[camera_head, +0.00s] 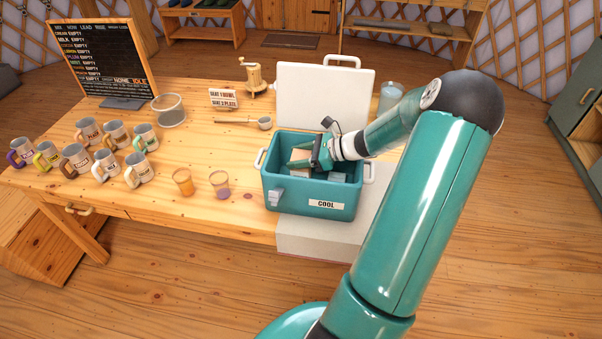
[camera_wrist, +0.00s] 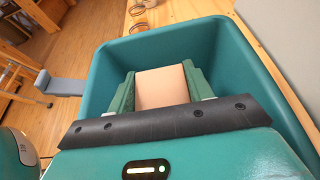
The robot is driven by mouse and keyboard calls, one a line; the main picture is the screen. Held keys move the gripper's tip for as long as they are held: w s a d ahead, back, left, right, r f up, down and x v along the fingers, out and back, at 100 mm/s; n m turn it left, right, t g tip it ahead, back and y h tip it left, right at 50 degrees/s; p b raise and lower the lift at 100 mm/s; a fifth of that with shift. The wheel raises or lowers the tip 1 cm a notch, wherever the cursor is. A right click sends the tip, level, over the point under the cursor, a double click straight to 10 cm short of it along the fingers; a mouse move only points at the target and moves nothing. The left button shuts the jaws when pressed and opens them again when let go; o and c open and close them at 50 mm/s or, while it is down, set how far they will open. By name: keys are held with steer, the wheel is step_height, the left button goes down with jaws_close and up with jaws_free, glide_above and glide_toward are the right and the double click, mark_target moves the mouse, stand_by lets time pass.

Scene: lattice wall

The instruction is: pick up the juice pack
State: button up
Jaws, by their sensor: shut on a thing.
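My gripper (camera_head: 299,160) reaches down into the open teal cooler box (camera_head: 312,199), labelled COOL, at the right end of the table. In the wrist view my gripper (camera_wrist: 167,90) has its two green fingers on either side of a plain tan block-shaped pack (camera_wrist: 163,86), likely the juice pack, and is shut on it. The pack is inside the cooler (camera_wrist: 236,45). In the head view only a small part of the pack (camera_head: 300,173) shows beneath the fingers. Its lower part is hidden, so I cannot tell whether it touches the cooler floor.
The cooler's white lid (camera_head: 322,97) stands open behind it. A pale item (camera_head: 338,177) lies in the cooler, right of my gripper. Two small glasses, an amber one (camera_head: 183,182) and a purplish one (camera_head: 220,184), stand left of the cooler. Several mugs (camera_head: 76,160) stand farther left.

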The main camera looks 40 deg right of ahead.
jaws_close()
steer(key=shift+r, duration=0.1)
step_height(320, 180, up, 18)
stand_by(1.0)
